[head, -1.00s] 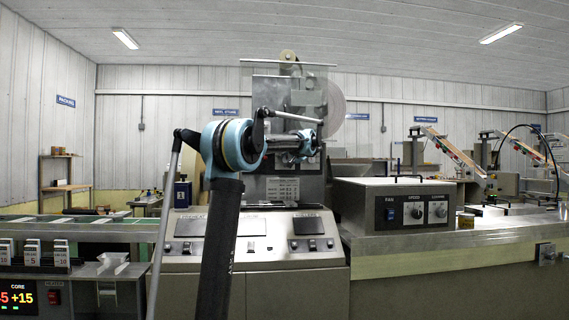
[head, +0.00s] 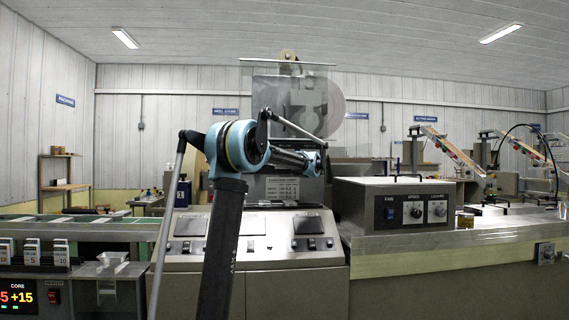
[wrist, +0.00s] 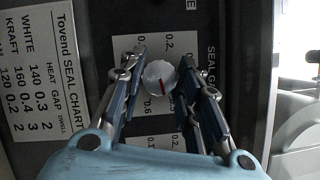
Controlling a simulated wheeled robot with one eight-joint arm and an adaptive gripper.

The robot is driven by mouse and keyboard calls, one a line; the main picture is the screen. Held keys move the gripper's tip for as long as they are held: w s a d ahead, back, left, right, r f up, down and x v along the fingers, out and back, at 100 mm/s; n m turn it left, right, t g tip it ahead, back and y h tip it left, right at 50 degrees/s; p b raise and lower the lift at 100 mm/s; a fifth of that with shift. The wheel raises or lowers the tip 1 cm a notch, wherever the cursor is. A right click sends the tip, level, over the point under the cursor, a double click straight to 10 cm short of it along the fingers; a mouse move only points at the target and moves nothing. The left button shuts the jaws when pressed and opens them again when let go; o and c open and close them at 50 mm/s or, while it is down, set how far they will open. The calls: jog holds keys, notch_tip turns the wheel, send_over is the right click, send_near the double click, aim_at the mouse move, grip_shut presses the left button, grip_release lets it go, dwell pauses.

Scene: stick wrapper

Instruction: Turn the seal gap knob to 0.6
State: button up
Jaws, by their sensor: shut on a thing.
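The seal gap knob (wrist: 157,77) is a round pale knob with a red pointer line in the wrist view. It sits on a white scale plate (wrist: 127,46) with small printed numbers. The red line points to the lower part of the picture, near the printed 0.6; its exact reading is too small to tell. My gripper (wrist: 162,75) has one finger on each side of the knob and is shut on it. In the head view my gripper (head: 318,160) is at the machine's front panel, and the arm hides the knob.
A Tovend seal chart (wrist: 40,75) is beside the scale plate. The sealing machine (head: 290,258) has a sloped lower panel with switches. A fan control box (head: 365,212) stands to its right. A conveyor (head: 85,232) runs on the left.

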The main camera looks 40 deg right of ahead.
jog(key=shift+w+a+f+m+t+h, duration=0.15)
jog(key=shift+m+t+h, duration=0.4)
jog(key=shift+m, duration=1.25)
jog(key=shift+s+a+f+m+t+h, duration=0.1)
jog(key=shift+m+t+h, duration=0.4)
jog(key=shift+m, duration=1.3)
jog(key=o, duration=1.1)
jog(key=shift+w, duration=0.15)
jog(key=shift+c, duration=0.2)
jog(key=shift+d, duration=0.1)
jog(key=shift+h, duration=0.35)
